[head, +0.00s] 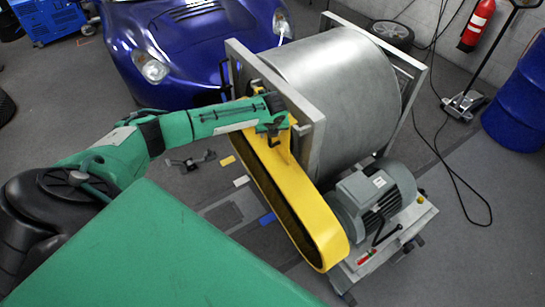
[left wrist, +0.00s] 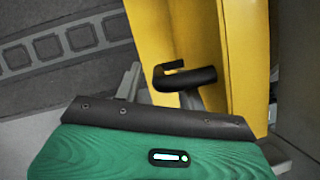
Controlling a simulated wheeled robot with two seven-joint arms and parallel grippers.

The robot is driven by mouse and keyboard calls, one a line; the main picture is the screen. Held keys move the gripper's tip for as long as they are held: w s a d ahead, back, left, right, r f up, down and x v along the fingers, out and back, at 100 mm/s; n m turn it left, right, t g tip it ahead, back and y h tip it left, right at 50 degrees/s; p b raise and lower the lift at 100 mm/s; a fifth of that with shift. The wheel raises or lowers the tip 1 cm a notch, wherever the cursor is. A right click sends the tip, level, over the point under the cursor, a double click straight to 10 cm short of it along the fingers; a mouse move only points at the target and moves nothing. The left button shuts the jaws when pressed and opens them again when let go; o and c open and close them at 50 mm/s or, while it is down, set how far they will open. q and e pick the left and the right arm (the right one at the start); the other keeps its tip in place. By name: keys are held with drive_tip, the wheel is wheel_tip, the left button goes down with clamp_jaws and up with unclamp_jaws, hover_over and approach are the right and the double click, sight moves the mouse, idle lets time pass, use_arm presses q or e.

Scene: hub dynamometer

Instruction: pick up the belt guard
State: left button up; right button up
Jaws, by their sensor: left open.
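The belt guard (head: 295,205) is a long yellow shell with rounded ends, slanting along the near side of the dynamometer, between the drum and the motor. In the left wrist view the yellow guard (left wrist: 180,30) fills the upper middle, with a black hooked handle (left wrist: 188,79) on it. My left gripper (head: 276,133) is at the upper part of the guard, close to its face. It is open, and the handle shows between its grey fingers (left wrist: 195,85). I cannot tell whether the fingers touch it. My right gripper is not in view.
A big steel drum (head: 335,85) in a grey frame stands behind the guard, with a grey motor (head: 375,195) at right. A blue car (head: 185,45) is behind my left arm. A blue barrel (head: 520,105) stands far right. Black cables lie on the right floor.

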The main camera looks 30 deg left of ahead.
use_arm(q)
clamp_jaws()
idle(1.3)
drive_tip(key=shift+r, duration=0.1)
